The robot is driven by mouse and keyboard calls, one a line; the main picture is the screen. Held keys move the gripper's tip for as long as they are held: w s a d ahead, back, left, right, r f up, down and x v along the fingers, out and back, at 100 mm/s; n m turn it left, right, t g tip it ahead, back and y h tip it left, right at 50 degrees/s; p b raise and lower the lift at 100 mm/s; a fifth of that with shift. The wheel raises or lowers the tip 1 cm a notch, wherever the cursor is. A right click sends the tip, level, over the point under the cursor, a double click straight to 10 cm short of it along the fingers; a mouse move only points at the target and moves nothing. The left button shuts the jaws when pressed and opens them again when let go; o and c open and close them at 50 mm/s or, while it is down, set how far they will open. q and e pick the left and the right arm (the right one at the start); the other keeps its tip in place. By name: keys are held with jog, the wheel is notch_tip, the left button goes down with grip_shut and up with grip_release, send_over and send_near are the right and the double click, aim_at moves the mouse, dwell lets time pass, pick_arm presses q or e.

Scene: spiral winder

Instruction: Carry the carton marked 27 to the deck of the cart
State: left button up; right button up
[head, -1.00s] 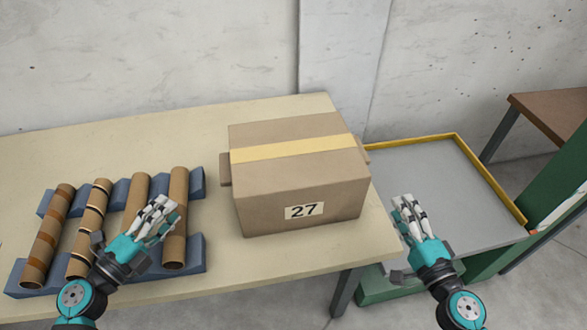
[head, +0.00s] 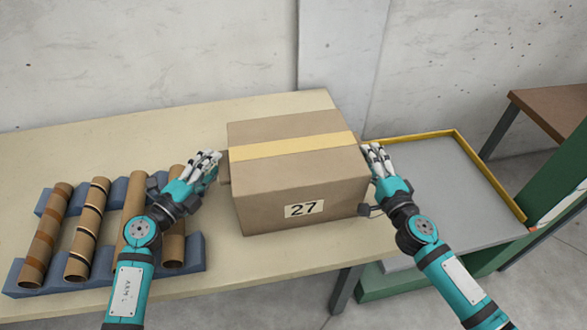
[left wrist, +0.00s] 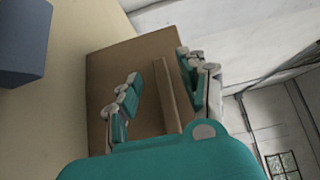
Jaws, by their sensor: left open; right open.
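The carton marked 27 (head: 295,185) is brown with yellow tape across its top and stands upright on the table (head: 75,150). My left gripper (head: 212,158) is open beside the carton's left side, close to the handle strip there. In the left wrist view the open fingers (left wrist: 160,85) lie on either side of that strip (left wrist: 167,97) on the carton's side (left wrist: 110,75). My right gripper (head: 372,150) is open at the carton's right side, and it hides the strip there. I cannot tell whether either gripper touches. The cart's grey deck (head: 440,185) with a yellow rim is to the right, empty.
Several cardboard tubes (head: 88,230) lie in blue cradles (head: 195,250) at the table's left, under my left arm. A green upright (head: 560,200) stands right of the deck. A brown table (head: 555,110) is behind it. The wall is behind the table.

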jog(key=shift+x, duration=1.2)
pick_arm(q)
jog(key=shift+x, duration=1.2)
jog(key=shift+c, duration=0.2)
pick_arm(e)
jog(key=shift+c, duration=0.2)
pick_arm(q)
grip_shut()
pick_arm(e)
grip_shut()
